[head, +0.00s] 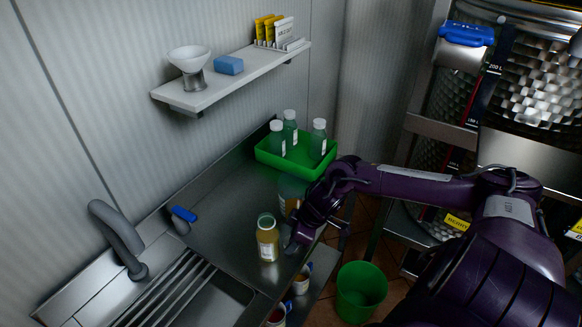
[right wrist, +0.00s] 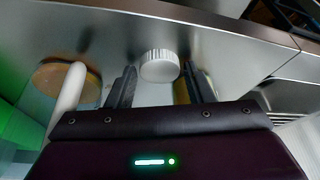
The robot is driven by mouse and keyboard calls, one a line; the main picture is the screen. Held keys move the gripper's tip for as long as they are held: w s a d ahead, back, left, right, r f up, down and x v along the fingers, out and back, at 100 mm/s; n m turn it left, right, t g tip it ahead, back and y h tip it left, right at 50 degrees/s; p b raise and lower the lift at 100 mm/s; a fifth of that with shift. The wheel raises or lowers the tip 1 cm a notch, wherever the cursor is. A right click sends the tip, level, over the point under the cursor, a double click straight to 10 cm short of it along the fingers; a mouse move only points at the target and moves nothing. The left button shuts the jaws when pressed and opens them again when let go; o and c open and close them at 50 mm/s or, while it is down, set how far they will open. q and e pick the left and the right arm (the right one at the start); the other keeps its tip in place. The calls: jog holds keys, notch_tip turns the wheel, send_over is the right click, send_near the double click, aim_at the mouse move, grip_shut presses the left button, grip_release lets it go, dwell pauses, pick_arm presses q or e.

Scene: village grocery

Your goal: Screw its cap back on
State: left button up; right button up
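An open glass jar of amber liquid (head: 267,243) stands upright on the steel counter, with no cap on its greenish mouth. My right gripper (head: 296,240) is low over the counter, just right of this jar. In the right wrist view a white ridged cap (right wrist: 159,66) lies ahead of the two separated fingers of my right gripper (right wrist: 160,88), roughly between their tips. I see no clear contact between fingers and cap. The cap is hidden in the head view. My left gripper is not in view.
A green tray (head: 292,167) with several bottles stands at the back of the counter. A larger jar (head: 285,190) is partly hidden behind my right arm. A grey tap (head: 120,237) and sink are at left. A green bin (head: 360,291) stands on the floor.

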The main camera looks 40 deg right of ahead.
jog(key=c, duration=0.6)
notch_tip(320, 180, up, 20)
jog(key=shift+b, duration=0.6)
